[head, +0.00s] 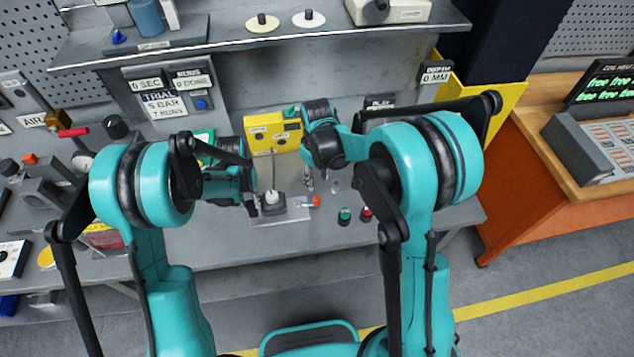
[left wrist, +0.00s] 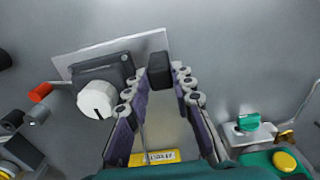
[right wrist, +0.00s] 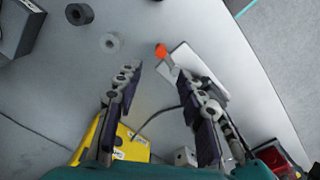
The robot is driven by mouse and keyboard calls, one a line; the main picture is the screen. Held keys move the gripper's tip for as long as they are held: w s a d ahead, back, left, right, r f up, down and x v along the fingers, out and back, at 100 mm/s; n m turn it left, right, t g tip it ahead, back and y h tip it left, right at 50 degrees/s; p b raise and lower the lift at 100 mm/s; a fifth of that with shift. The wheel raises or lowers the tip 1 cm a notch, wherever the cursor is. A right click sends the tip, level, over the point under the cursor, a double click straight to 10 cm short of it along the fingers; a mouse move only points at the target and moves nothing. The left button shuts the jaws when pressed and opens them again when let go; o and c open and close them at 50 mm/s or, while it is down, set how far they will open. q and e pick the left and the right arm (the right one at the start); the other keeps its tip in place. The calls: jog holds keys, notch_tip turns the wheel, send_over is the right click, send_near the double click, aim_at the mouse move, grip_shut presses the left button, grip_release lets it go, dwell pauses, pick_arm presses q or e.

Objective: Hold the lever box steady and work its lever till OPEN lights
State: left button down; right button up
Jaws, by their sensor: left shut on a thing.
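The lever box is a dark block (head: 272,209) on a pale plate, with a white round knob (left wrist: 96,100) on top. Its lever sticks out sideways and ends in an orange tip (head: 314,201), which also shows in the right wrist view (right wrist: 161,50). My left gripper (left wrist: 166,76) is shut on a black block (left wrist: 159,72) at the plate's edge beside the dark box. My right gripper (right wrist: 160,80) is open and empty, with the orange tip just beyond its fingertips. A yellow box (head: 262,142) with labels stands behind; I cannot read a lit OPEN on it.
A green button (head: 345,214) and a red button (head: 366,212) are on the bench to the right. A shelf (head: 230,45) runs above the back. A cable goes from the yellow box to the plate. Grey bench is clear in front of the plate.

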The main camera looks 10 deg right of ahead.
jog(key=shift+d, duration=0.1)
dwell(0.5)
jog(key=n+y, duration=0.4)
jog(key=n, duration=0.8)
send_near(318, 198)
jog(key=x, duration=0.9)
jog(key=shift+f, duration=0.3)
jog(key=shift+c, duration=0.3)
jog(key=shift+y, duration=0.3)
grip_shut()
